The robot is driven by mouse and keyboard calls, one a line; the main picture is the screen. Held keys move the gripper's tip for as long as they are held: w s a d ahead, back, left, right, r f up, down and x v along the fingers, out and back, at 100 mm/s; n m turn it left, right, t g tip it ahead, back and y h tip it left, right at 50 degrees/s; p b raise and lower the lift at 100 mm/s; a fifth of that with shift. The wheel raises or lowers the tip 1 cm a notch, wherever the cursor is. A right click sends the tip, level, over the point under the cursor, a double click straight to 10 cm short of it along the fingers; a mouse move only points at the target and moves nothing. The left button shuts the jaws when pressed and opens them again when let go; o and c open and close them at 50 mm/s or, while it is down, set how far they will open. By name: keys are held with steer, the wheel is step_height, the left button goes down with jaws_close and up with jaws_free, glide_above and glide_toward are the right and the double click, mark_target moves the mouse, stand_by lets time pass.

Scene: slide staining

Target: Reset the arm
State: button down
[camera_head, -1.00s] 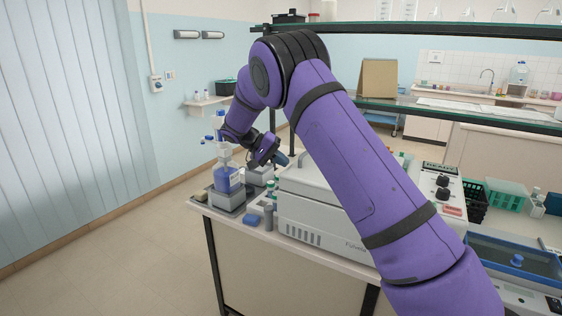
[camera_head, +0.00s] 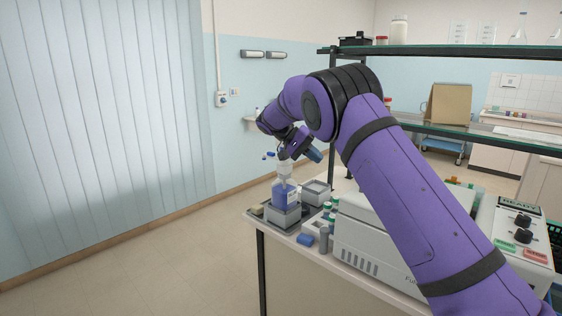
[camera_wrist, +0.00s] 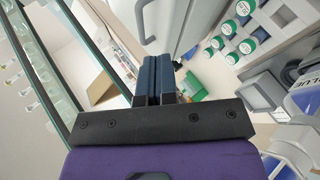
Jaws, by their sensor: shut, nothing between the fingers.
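My gripper (camera_wrist: 158,78) is shut and empty in the wrist view, its two dark blue fingers pressed together side by side. In the head view my gripper (camera_head: 316,155) hangs over the far left part of the bench, above and right of a bottle of blue liquid (camera_head: 285,193). My purple arm reaches across the right half of the head view with its elbow raised. The gripper looks apart from everything around it, and the bottle's blue label also shows at the right edge of the wrist view (camera_wrist: 306,97).
The bottle stands in a grey holder (camera_head: 283,216) beside an open grey tray (camera_head: 316,193). A glass shelf (camera_head: 450,50) runs above the bench. The floor at left is clear.

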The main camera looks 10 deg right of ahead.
steer(key=s+d+r+n+t+y, duration=0.1)
steer(key=s+d+r+y, duration=0.15)
steer(key=s+r, duration=0.4)
steer(key=s+d+r+n+t+y, duration=0.1)
steer(key=s+d+r+t+y, duration=0.15)
steer(key=s, duration=0.65)
steer(key=s+d+r+n+t+y, duration=0.1)
steer(key=s+d+r+y, duration=0.15)
steer(key=s+r, duration=0.35)
steer(key=s+a+f+n+t+y, duration=0.1)
steer(key=s+f+t, duration=0.1)
steer(key=s, duration=1.1)
steer(key=s+a+f+n+t+y, duration=0.1)
steer(key=s+f+t, duration=0.2)
steer(key=s, duration=1.1)
steer(key=shift+s+f+n, duration=0.2)
steer(key=shift+f+n, duration=0.1)
steer(key=shift+f, duration=0.2)
steer(key=shift+y, duration=0.25)
